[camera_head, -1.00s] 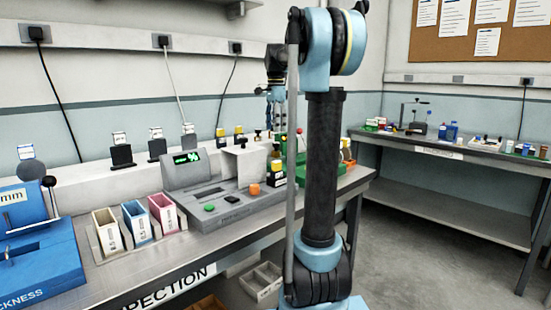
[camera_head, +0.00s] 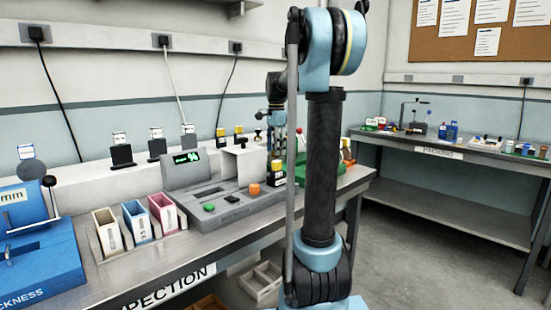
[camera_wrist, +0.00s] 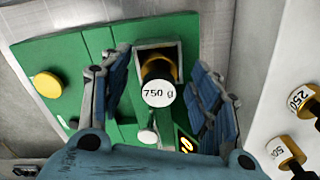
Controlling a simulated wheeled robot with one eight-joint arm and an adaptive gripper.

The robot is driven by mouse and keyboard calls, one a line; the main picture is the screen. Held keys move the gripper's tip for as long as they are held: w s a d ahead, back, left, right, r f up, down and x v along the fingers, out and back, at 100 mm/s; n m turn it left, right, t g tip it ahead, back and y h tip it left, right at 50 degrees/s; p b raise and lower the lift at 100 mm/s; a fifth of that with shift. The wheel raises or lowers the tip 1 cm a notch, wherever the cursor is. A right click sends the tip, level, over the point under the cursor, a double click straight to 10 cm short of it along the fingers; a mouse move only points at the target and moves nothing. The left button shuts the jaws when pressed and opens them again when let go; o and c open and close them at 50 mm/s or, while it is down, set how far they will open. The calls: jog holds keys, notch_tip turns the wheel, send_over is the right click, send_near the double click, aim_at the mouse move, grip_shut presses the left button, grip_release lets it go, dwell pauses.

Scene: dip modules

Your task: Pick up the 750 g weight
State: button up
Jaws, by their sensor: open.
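The 750 g weight (camera_wrist: 158,88) shows in the wrist view as a dark and brass cylinder with a white labelled top. It stands in a square metal-rimmed pocket on a green device (camera_wrist: 75,50). My gripper (camera_wrist: 160,70) is open, with one blue-padded finger to the left of the weight and one to the right. Gaps show between both fingers and the weight. In the head view, my gripper (camera_head: 277,119) hangs over the bench's far end beside the green device (camera_head: 308,178), partly hidden by my arm. I cannot make out the 750 g weight there.
A 250 g weight (camera_wrist: 303,99) and another labelled weight (camera_wrist: 278,151) stand on a white surface at the wrist view's right. A yellow disc (camera_wrist: 47,84) sits on the green device. In the head view, a grey instrument (camera_head: 222,197) and coloured bins (camera_head: 165,212) stand nearby.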

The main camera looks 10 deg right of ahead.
grip_shut()
jog(key=shift+r, duration=0.15)
